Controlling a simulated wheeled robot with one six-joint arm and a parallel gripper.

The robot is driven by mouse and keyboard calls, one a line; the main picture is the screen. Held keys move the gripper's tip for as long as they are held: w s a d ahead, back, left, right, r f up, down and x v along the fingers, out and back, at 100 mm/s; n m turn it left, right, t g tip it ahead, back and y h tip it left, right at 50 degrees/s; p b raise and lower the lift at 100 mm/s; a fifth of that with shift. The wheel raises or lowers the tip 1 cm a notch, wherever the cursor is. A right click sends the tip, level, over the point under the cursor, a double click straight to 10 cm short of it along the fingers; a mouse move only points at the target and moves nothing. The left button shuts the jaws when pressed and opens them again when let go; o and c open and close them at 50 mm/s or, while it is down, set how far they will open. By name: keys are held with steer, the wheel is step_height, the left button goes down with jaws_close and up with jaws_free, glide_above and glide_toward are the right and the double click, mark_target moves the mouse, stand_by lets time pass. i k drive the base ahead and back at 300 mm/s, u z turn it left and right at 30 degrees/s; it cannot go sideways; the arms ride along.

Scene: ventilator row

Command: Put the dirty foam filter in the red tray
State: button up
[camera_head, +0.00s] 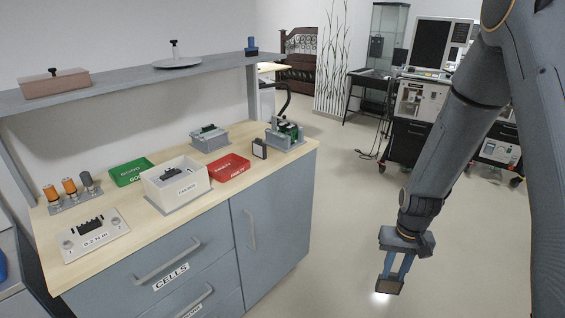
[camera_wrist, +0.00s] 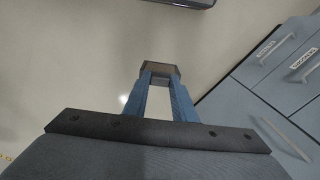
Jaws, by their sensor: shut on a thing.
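My gripper (camera_head: 394,268) is shut on a small brown-grey block, the dirty foam filter (camera_head: 389,286), at the lower right over open floor. The wrist view shows the filter (camera_wrist: 159,70) between the tips of the blue fingers. The red tray (camera_head: 231,164), with a white label, lies on the wooden bench at the left. It looks empty. My gripper is well to the right of the tray, off the bench.
The bench (camera_head: 150,232) also carries a green tray (camera_head: 131,170), a white box (camera_head: 176,192), a dark upright frame (camera_head: 260,149) and a grey fixture (camera_head: 286,135). A shelf (camera_head: 130,81) runs above its back. Equipment carts (camera_head: 412,135) stand behind. The floor between is clear.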

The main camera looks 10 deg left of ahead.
mark_target(228, 167)
steer(key=z, duration=0.2)
steer(key=i, duration=1.1)
steer(key=u, duration=2.05)
